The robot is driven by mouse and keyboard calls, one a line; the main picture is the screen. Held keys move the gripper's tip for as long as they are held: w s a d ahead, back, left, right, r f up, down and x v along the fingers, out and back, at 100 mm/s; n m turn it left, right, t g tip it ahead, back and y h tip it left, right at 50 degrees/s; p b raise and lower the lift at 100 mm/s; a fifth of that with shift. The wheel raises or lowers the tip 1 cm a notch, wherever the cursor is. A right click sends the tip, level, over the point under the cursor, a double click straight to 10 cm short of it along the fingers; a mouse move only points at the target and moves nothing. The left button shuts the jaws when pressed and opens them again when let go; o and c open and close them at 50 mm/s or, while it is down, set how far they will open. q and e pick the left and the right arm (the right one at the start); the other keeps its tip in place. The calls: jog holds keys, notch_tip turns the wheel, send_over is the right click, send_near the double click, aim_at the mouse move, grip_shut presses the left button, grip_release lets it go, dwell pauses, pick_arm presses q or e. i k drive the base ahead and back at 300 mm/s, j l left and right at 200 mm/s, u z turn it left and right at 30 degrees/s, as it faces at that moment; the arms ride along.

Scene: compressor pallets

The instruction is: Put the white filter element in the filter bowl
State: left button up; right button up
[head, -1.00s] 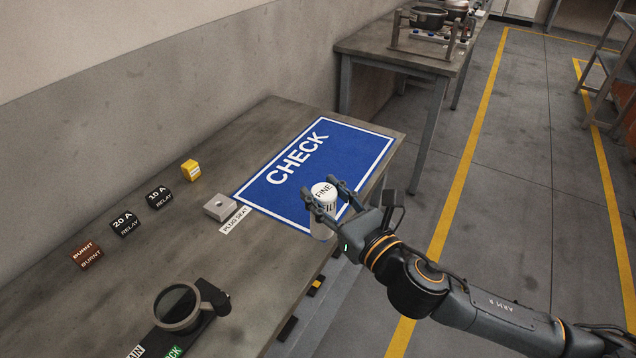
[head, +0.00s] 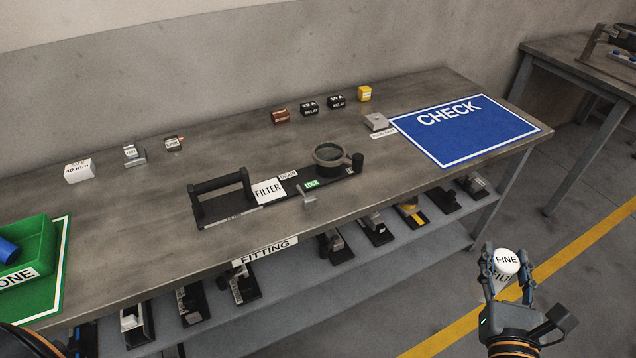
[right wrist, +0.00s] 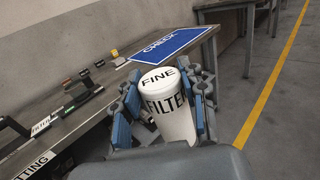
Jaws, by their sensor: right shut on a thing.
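The white filter element (head: 507,262), a cylinder lettered FINE on top and FILTER on its side, is in my right gripper (head: 506,283). It also shows in the right wrist view (right wrist: 172,105), upright or slightly tilted between the fingers. My right gripper is shut on it, out over the floor in front of the bench, apart from the bowl. The filter bowl (head: 329,164) is a dark round cup with a thick rim, open at the top, on a black base by the FILTER label. The bowl's inside is mostly hidden. My left gripper is not seen; only part of my left arm shows bottom left.
The bench (head: 240,140) carries a black handled frame (head: 222,188) left of the bowl, a plug seat (head: 377,121), relay blocks and a blue CHECK mat (head: 465,135). A green tray (head: 40,240) stands far left. A lower shelf (head: 300,280) holds several parts.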

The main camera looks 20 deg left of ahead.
aim_at(329, 168)
jog(key=l+u, duration=0.15)
jog(key=u, duration=0.3)
jog(key=l+u, duration=0.1)
jog(key=u, duration=0.35)
jog(key=k+l+u, duration=0.1)
jog(key=u, duration=0.35)
jog(key=i+l, duration=0.1)
jog(key=l, duration=0.15)
jog(key=i+l, duration=0.1)
jog(key=l, duration=0.15)
